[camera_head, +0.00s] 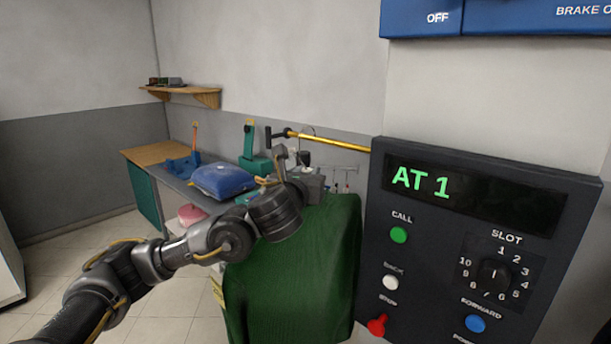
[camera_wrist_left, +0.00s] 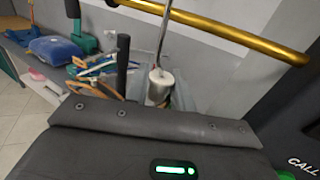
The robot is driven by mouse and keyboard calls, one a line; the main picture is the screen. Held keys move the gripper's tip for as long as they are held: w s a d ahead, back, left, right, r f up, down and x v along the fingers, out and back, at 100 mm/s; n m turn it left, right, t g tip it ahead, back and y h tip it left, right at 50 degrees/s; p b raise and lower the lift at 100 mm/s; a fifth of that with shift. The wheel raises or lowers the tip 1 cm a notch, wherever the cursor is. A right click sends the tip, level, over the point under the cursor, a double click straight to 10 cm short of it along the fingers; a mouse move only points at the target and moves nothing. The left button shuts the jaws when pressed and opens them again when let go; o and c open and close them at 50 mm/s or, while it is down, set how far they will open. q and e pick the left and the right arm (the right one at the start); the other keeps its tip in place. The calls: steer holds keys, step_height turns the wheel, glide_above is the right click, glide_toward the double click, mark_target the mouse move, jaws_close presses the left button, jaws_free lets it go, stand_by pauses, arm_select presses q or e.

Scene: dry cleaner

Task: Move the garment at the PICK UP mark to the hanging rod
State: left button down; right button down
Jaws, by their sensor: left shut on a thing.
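A dark green garment (camera_head: 295,270) hangs in front of me, left of the control panel. My left gripper (camera_head: 314,184) is at its top edge, shut on its hanger, whose grip is partly hidden by the gripper. In the left wrist view a thin metal hanger stem (camera_wrist_left: 163,40) rises from a whitish cylindrical piece toward the brass hanging rod (camera_wrist_left: 225,30). The rod also shows in the head view (camera_head: 335,143), above the gripper. I cannot tell whether the hook is over the rod or beside it. My right gripper is not in view.
The dark control panel (camera_head: 470,240), reading "AT 1", stands close on the right. Behind the arm is a workbench (camera_head: 150,154) with a blue cushion (camera_head: 222,181) and a green stand (camera_head: 252,150). A small shelf (camera_head: 190,92) is on the wall. Floor is open at left.

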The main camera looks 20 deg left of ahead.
arm_select(q)
steer(key=shift+w+b, duration=0.2)
steer(key=shift+b, duration=0.2)
steer(key=shift+w+d+n+y+b, duration=0.3)
steer(key=shift+w+d+y+b, duration=0.1)
steer(key=shift+w+b, duration=0.15)
steer(key=shift+r, duration=0.1)
steer(key=shift+s+a, duration=0.1)
steer(key=shift+w+d+b, duration=0.3)
steer(key=shift+w+d, duration=0.1)
steer(key=shift+w, duration=0.55)
steer(key=shift+w+d+b, duration=0.3)
steer(key=shift+w+d, duration=0.15)
steer(key=shift+w, duration=0.45)
steer(key=shift+w+d+b, duration=0.3)
steer(key=shift+w+d, duration=0.1)
steer(key=shift+w, duration=0.55)
steer(key=shift+a+f+b, duration=0.1)
steer(key=shift+f+b, duration=1.5)
steer(key=shift+b, duration=0.2)
